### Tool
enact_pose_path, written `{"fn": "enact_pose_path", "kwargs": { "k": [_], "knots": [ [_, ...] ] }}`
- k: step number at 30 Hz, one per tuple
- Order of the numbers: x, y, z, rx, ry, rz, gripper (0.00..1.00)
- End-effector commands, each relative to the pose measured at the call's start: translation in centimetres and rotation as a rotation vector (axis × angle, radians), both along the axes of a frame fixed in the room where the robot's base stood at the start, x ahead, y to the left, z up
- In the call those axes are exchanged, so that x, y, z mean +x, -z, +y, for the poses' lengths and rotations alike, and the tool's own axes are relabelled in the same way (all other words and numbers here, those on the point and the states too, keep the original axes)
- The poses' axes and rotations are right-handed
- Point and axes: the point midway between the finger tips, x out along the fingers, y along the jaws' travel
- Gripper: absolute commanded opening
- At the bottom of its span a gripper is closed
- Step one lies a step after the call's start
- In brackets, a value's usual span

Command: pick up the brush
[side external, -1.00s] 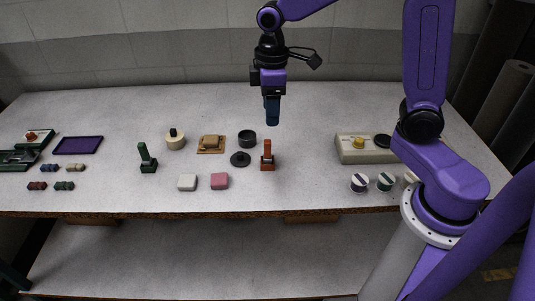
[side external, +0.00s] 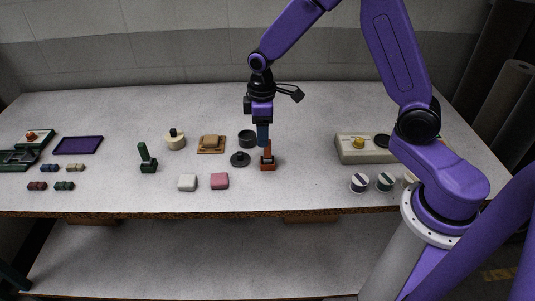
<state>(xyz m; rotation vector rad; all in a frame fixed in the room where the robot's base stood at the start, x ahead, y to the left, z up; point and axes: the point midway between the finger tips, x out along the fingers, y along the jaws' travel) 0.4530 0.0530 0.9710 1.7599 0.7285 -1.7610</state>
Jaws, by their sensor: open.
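An orange-red brush-like tool (side external: 268,162) with an upright handle stands on the table, near the middle. A similar dark green tool (side external: 147,160) with an upright handle stands further left; I cannot tell for certain which one is the brush. My gripper (side external: 263,143) points down with its blue fingers at the top of the orange-red handle. The fingers overlap the handle top in this view, and I cannot tell whether they touch it. The gripper is open and holds nothing.
A dark cup (side external: 247,139) and a black disc (side external: 240,159) lie just left of the orange-red tool. A beige box (side external: 364,149) stands right.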

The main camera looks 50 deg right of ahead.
Motion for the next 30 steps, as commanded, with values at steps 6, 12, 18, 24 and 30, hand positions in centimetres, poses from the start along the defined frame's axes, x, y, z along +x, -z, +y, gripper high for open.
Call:
{"fn": "enact_pose_path", "kwargs": {
  "k": [6, 12, 18, 24, 30],
  "knots": [
    [0.0, 2.0, 0.0, -0.001, -0.001, 0.001, 0.56],
    [-0.3, 3.6, -0.1, -0.001, 0.0, 0.004, 0.56],
    [-0.6, 6.3, -0.1, -0.001, -0.001, 0.004, 0.56],
    [-0.5, 7.3, -0.1, 0.0, -0.001, 0.0, 0.56],
    [-0.5, 7.2, -0.1, 0.001, -0.001, -0.001, 0.56]
  ]
}}
